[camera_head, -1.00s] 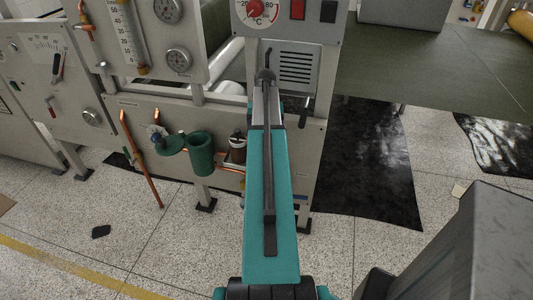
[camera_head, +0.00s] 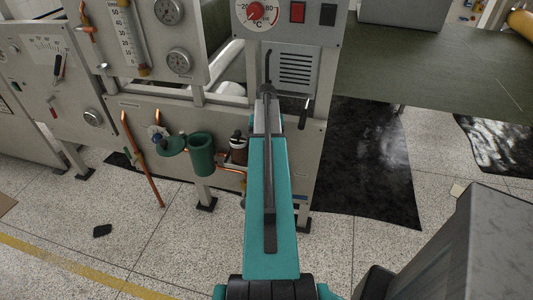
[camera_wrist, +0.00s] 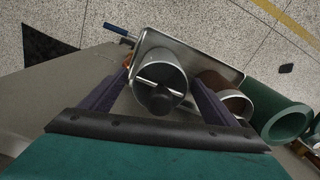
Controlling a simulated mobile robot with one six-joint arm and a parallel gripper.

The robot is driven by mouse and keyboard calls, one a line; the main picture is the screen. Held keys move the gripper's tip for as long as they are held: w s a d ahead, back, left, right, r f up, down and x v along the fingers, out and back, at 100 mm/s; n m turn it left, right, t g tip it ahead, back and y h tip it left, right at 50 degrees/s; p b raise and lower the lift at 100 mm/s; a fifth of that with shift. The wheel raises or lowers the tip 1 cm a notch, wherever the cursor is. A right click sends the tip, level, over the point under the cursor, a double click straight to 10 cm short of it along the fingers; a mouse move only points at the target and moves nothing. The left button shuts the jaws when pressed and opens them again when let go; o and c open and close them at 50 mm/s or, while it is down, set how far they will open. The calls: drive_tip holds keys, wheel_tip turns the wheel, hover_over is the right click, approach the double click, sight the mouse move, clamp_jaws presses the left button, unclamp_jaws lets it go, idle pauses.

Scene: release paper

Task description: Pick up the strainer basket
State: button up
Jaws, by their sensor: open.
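A round metal cup with a light bar across its mouth (camera_wrist: 172,69), apparently the strainer basket, shows in the wrist view. It is in or in front of a shallow metal tray (camera_wrist: 215,65) with a blue handle. My gripper (camera_wrist: 160,78) is open, with one dark finger on each side of the cup. I cannot tell whether the fingers touch it. In the head view my teal arm covers the cup and the gripper. An open green cylinder (camera_head: 201,156) stands left of my arm; it also shows at the right in the wrist view (camera_wrist: 283,120).
A brown cup (camera_head: 238,150) sits between the green cylinder and my arm. Copper pipes (camera_head: 140,160) and gauges on a grey panel (camera_head: 120,105) are close by. A green-topped table (camera_head: 430,75) is at right. The speckled floor is mostly open.

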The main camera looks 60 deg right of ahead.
drive_tip(key=shift+f, duration=0.2)
drive_tip(key=shift+c, duration=0.3)
drive_tip(key=c, duration=1.2)
drive_tip(key=shift+r, duration=0.1)
drive_tip(key=shift+r+b, duration=0.6)
drive_tip(key=shift+r, duration=0.8)
drive_tip(key=shift+a+r, duration=0.1)
drive_tip(key=shift+r, duration=0.2)
drive_tip(key=s+a+b, duration=0.1)
drive_tip(key=s+a, duration=0.1)
drive_tip(key=a, duration=0.2)
drive_tip(key=s+a+r+b, duration=0.1)
drive_tip(key=s+a, duration=0.2)
drive_tip(key=a, duration=0.2)
drive_tip(key=s+a+b, duration=0.1)
drive_tip(key=s+a, duration=0.1)
drive_tip(key=a, duration=0.3)
drive_tip(key=shift+s+r, duration=0.2)
drive_tip(key=shift+s, duration=0.05)
